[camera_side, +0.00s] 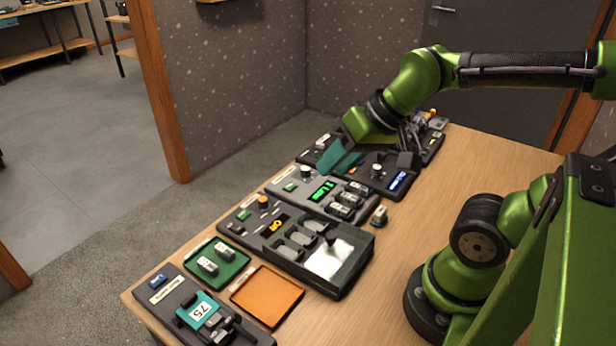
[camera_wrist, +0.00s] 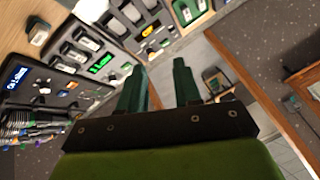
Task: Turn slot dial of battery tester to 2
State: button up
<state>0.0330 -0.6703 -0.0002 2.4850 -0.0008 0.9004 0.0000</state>
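No label that names the battery tester is readable. A grey unit (camera_side: 336,214) in the middle of the row has a lit green display (camera_side: 322,190), a pale round dial (camera_side: 306,172) and several battery-like blocks in its bays. The neighbouring dark unit (camera_side: 231,217) has an orange display (camera_side: 275,225) and an orange dial (camera_side: 263,202). I cannot tell for sure which dial is the slot dial, and no dial setting is readable. My gripper (camera_side: 330,164) has teal fingers and is above the far side of the row, near the grey unit. In the wrist view my gripper (camera_wrist: 158,66) is open, with nothing between its fingers.
A unit with a blue display (camera_side: 398,181) stands beyond the grey one. A loose block (camera_side: 379,215) stands on the wooden table (camera_side: 470,165). A green tray (camera_side: 226,278) with blocks, an orange tray (camera_side: 267,297) and a "75" unit (camera_side: 200,311) fill the near end.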

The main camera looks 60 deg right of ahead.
jog(key=o, duration=0.3)
jog(key=w+d+g, duration=0.1)
jog(key=w+d, duration=0.1)
jog(key=w, duration=0.1)
jog(key=w+d+g, duration=0.1)
jog(key=w+d, duration=0.1)
jog(key=w, duration=0.1)
jog(key=w+d+f+h, duration=0.1)
jog(key=w+d, duration=0.2)
jog(key=w, duration=0.1)
jog(key=shift+n+g, duration=0.3)
jog(key=shift+g, duration=0.1)
jog(key=n+g+h, duration=0.1)
jog(key=n+g, duration=0.3)
jog(key=n, duration=0.3)
send_over(305, 168)
jog(key=a, duration=0.1)
notch_tip(305, 168, down, 3)
jog(key=f, duration=1.6)
jog(key=shift+s+d+f, duration=0.1)
jog(key=shift+d+f, duration=0.15)
jog(key=shift+d, duration=0.15)
jog(key=shift+h, duration=0.3)
grip_shut()
